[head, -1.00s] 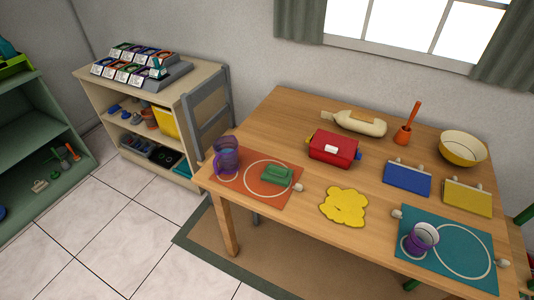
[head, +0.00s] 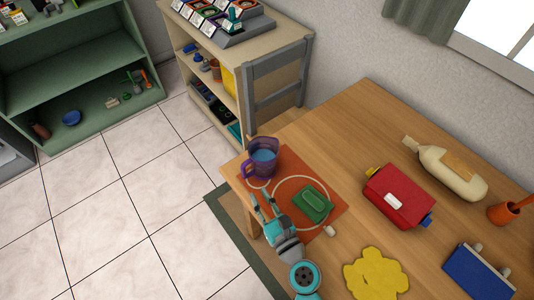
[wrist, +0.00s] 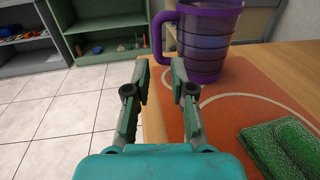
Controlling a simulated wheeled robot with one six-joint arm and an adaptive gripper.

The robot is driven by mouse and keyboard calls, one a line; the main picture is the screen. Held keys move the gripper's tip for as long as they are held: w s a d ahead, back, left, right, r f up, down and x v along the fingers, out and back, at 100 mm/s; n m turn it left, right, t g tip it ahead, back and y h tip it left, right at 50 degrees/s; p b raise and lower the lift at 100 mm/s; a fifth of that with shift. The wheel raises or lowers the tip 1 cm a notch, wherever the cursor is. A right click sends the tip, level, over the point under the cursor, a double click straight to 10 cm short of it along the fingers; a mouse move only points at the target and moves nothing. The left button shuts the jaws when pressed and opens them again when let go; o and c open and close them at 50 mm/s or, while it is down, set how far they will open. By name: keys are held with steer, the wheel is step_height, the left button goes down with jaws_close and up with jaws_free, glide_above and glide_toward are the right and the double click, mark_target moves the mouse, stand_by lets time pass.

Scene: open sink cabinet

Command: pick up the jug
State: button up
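The jug (head: 262,160) is a see-through purple cup with a handle, standing upright on the orange mat (head: 335,208) near the table's left corner. In the wrist view the jug (wrist: 208,42) stands ahead and slightly right, with its handle on its left side, beyond the gap between my fingertips. My gripper (head: 262,203) is in front of the jug, over the table's near-left edge. In the wrist view my gripper (wrist: 160,72) has its two fingers apart with nothing between them, and it does not appear to touch the jug.
A red box (head: 396,198), a cream bottle (head: 452,176), a yellow cloth-like piece (head: 376,274) and a blue box (head: 478,272) are further right. A low shelf (head: 240,70) stands behind the jug.

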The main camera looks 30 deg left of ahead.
mark_target(245, 174)
steer(key=x, duration=0.5)
steer(key=shift+w+a, duration=0.1)
steer(key=shift+a, duration=0.15)
steer(key=shift+f+x, duration=0.15)
steer(key=shift+x, duration=1.1)
steer(key=shift+f+x, duration=0.15)
steer(key=shift+x, duration=1.05)
jaws_close()
